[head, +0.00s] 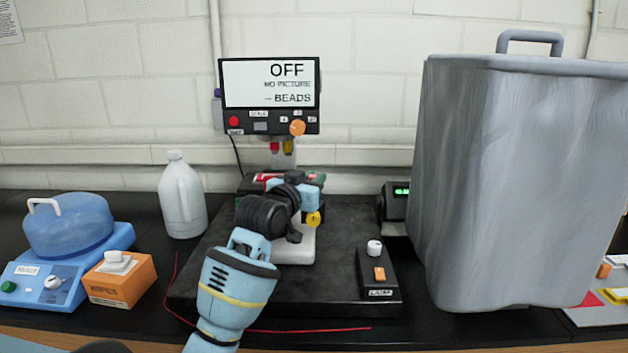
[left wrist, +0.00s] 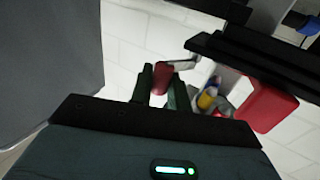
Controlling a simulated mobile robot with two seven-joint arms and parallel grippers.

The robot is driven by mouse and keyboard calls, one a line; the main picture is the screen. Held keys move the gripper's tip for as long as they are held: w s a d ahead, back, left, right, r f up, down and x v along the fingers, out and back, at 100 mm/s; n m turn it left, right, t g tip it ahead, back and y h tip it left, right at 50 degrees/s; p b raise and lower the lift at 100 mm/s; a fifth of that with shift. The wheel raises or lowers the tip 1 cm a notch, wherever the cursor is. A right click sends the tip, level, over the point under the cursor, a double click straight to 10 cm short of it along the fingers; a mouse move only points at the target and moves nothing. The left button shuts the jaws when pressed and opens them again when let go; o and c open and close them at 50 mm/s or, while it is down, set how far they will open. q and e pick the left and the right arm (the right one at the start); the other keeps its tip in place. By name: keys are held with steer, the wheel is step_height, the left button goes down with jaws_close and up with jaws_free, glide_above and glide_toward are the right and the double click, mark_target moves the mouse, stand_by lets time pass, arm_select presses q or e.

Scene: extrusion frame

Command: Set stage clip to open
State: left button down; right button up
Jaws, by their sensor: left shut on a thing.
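My left gripper (left wrist: 162,90) has its two dark green fingers closed on a small red grip (left wrist: 162,75) in the left wrist view. The grip sits at the end of a grey metal lever (left wrist: 183,65), which looks like the stage clip. I cannot tell the clip's position. In the head view my left arm reaches up from the bottom to the microscope stage and hides most of it. The fingertips are hard to make out there. Red (head: 275,147) and yellow (head: 289,147) objectives hang above the stage. My right gripper is not in view.
A screen (head: 270,84) above reads OFF, NO PICTURE, BEADS. A laser box (head: 378,272) stands on the dark base, right of my arm. A large grey cover (head: 520,180) fills the right. A white jug (head: 182,197), orange wipes box (head: 120,280) and blue-domed device (head: 68,225) stand left.

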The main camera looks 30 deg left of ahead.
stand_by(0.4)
arm_select(q)
steer(key=c, duration=1.4)
jaws_free()
steer(key=shift+s+d, duration=0.15)
steer(key=shift+s, duration=1.85)
steer(key=shift+s+d, duration=0.15)
steer(key=shift+s, duration=1.8)
steer(key=shift+f, duration=0.1)
